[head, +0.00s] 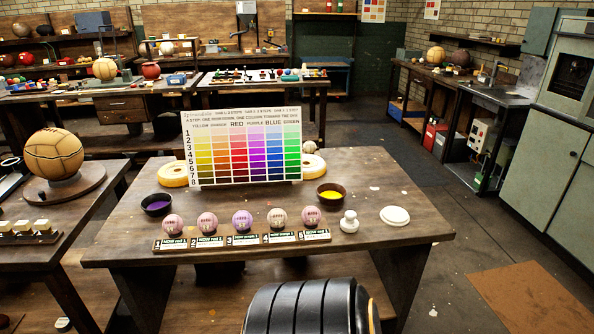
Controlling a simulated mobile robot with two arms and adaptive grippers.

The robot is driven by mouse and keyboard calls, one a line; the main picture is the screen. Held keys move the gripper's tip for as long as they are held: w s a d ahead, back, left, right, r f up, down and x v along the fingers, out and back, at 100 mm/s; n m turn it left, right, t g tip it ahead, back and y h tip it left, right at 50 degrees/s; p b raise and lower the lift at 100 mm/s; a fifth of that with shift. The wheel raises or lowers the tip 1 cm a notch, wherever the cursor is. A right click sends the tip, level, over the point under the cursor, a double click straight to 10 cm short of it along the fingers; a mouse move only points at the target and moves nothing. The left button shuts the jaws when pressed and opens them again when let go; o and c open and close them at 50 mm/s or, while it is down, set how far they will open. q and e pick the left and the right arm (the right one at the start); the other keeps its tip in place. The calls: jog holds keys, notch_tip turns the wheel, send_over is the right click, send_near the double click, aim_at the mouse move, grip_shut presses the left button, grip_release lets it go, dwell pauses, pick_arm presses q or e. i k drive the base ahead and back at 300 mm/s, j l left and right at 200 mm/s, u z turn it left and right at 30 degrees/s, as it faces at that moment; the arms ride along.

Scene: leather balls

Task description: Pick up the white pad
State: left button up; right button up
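A flat, round white disc (395,216), which looks like the white pad, lies on the right part of the wooden table (375,255). Left of it stands a small white piece with a knob on top (349,222); the two are apart. I cannot tell for certain which of the two is called the pad. Nothing covers either one. Neither of my grippers shows in the head view.
Left of the white pieces, several pink, purple and pale balls (242,221) stand in a labelled rack (187,245). The tabletop right of the disc is clear.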

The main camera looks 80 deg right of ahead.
aim_at(349, 224)
jog(key=z, duration=2.25)
